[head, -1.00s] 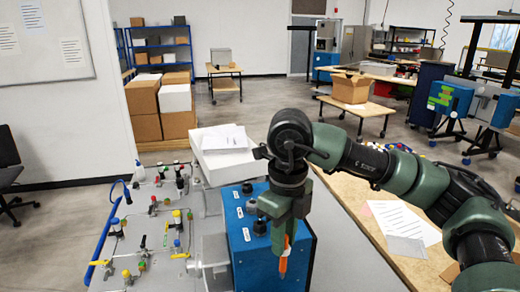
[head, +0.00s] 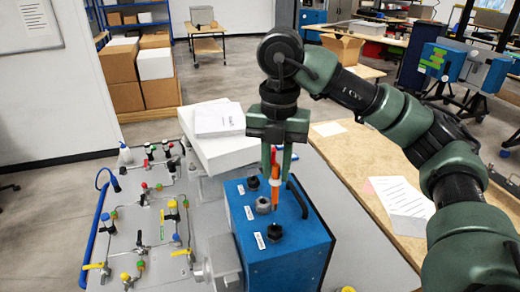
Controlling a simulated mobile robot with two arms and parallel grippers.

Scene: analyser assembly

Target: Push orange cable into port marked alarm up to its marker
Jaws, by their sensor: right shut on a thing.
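The orange cable (head: 275,190) hangs nearly upright from my right gripper (head: 277,168), whose fingers are shut on it. A dark band shows partway along the cable. The blue analyser box (head: 290,258) has several dark round ports on its top, including a middle port (head: 263,204) and a near port (head: 275,231). White labels lie beside them, too small to read, so I cannot tell which says alarm. The cable's lower end appears just right of the middle port; I cannot tell whether it touches the box. My left gripper is not in view.
A panel with valves and fittings (head: 140,225) lies to the left of the box. A white box with papers (head: 219,118) stands behind it. A black handle (head: 297,198) rises at the box's right side. A wooden table with a paper sheet (head: 400,198) is to the right.

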